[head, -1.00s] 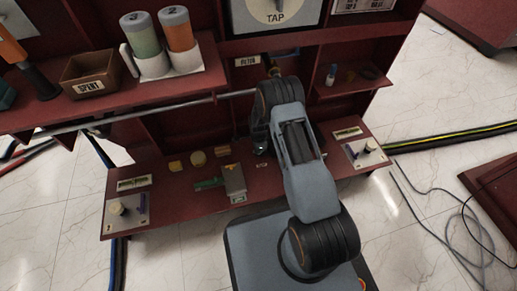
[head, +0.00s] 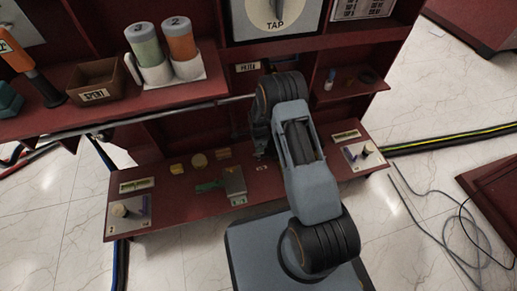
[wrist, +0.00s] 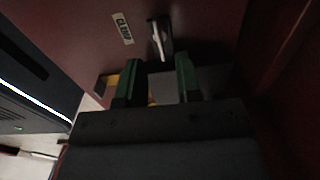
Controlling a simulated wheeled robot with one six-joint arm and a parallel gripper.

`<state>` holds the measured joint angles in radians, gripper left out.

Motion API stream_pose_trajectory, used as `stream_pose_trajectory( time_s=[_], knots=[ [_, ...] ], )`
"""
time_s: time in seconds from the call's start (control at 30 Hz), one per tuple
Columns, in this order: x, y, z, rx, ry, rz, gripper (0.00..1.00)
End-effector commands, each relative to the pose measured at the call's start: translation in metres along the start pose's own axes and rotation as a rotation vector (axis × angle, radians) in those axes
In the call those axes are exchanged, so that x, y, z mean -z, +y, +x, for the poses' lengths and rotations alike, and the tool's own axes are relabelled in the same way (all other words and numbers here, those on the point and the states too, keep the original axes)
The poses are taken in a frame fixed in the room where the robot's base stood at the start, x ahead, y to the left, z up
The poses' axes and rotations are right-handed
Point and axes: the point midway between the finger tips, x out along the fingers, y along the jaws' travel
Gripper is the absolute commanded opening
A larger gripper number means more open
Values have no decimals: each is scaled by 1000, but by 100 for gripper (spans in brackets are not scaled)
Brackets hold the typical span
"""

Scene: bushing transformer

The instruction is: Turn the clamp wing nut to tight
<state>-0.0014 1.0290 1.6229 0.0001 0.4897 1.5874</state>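The clamp wing nut (wrist: 160,42) shows in the wrist view as a pale, narrow wing on a dark plate, on a dark red panel. A "CLAMP" label (wrist: 122,28) sits just left of it. My gripper (wrist: 158,80) has two green fingers apart, with nothing held between them. The wing nut lies ahead of the gap, beyond the fingertips in the picture; I cannot tell if either finger touches it.
A shelf above holds a "SPENT" box (head: 95,82) and two cylinders, green (head: 144,45) and orange (head: 180,40). Dark red walls close in around the gripper.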

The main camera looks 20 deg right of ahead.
Motion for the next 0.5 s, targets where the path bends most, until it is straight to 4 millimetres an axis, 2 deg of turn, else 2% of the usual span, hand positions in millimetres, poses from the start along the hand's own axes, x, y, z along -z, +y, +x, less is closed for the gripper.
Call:
stream_pose_trajectory(
  time_s=[0.03,0.2,0.33,0.5],
  knots=[
    [0,0,-18,3,0,0,32],
    [0,0,-50,1,0,0,32],
    [0,0,-69,1,0,0,32],
    [0,0,-84,0,0,0,32]
  ],
)
